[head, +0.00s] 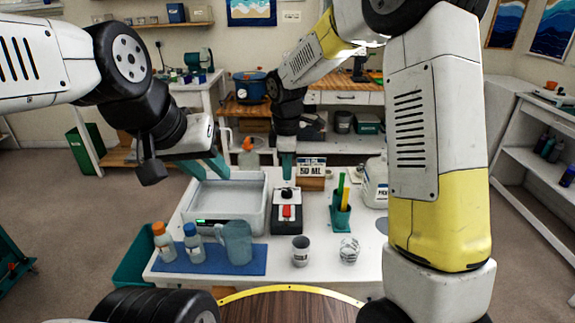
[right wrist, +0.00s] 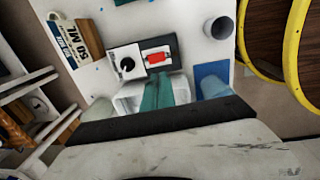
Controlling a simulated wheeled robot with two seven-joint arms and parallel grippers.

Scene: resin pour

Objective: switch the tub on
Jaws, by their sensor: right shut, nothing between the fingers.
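The tub (head: 263,215) is a pale grey open-topped box on the white table, with a small green-lit strip on its front. Just right of it stands a black-and-white control box (head: 277,226) with a red switch (head: 287,211) and a black knob (head: 287,193). In the right wrist view the red switch (right wrist: 157,58) and knob (right wrist: 127,65) lie just beyond my right fingertips. My right gripper (head: 287,178) is shut and empty, above the back of the control box. My left gripper (head: 205,170) is open and empty over the tub's back left corner.
On a blue mat (head: 258,262) stand two capped bottles and a blue-grey jug (head: 236,242). A grey mug (head: 300,251) and a clear glass (head: 348,251) stand in front. A green holder (head: 340,216) and a "50 ML" sign (head: 311,166) are right of the control box.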

